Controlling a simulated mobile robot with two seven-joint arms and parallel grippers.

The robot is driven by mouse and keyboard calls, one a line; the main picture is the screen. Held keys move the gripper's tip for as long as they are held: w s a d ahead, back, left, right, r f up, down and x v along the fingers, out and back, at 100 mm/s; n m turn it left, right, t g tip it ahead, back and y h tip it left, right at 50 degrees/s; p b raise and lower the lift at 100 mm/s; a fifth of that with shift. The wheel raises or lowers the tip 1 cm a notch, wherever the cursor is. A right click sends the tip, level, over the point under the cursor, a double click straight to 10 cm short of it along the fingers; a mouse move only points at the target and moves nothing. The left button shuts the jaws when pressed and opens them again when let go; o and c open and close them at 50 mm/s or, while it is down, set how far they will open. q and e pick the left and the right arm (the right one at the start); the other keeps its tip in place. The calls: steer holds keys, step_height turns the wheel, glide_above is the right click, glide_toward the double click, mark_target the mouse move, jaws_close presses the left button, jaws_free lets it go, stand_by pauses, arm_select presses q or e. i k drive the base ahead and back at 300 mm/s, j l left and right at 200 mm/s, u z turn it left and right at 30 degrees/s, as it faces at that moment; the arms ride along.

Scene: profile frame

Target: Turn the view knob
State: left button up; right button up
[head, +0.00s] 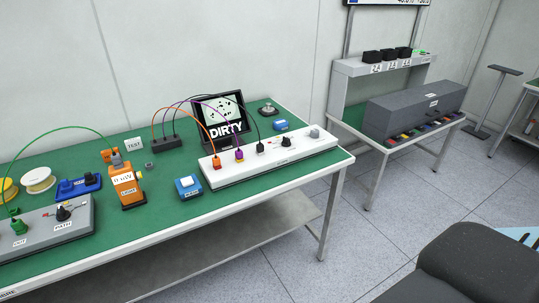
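A long white box (234,173) lies at the right end of the green-topped bench. Orange, purple and black plugs with leads stand in its left part. A black knob (286,142) with a small pale label beside it stands right of the plugs, and a grey knob (315,132) stands near the box's right end. The labels are too small to read, so I cannot tell which is the view knob. A screen (221,115) behind the box shows dark spots on a white disc and the word DIRTY. Neither gripper is in view.
A grey box (75,230) with a knob marked PATH, an orange meter (126,187), a blue-and-white block (188,187) and spools stand on the bench (160,230). A second bench (396,146) bears a long grey case (415,108). Tiled floor (355,235) is clear between.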

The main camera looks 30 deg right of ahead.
mark_target(286, 143)
steer(key=i+l+z, duration=0.55)
steer(key=l+z, duration=0.15)
steer(key=i+l+z, duration=0.4)
steer(key=k, duration=0.1)
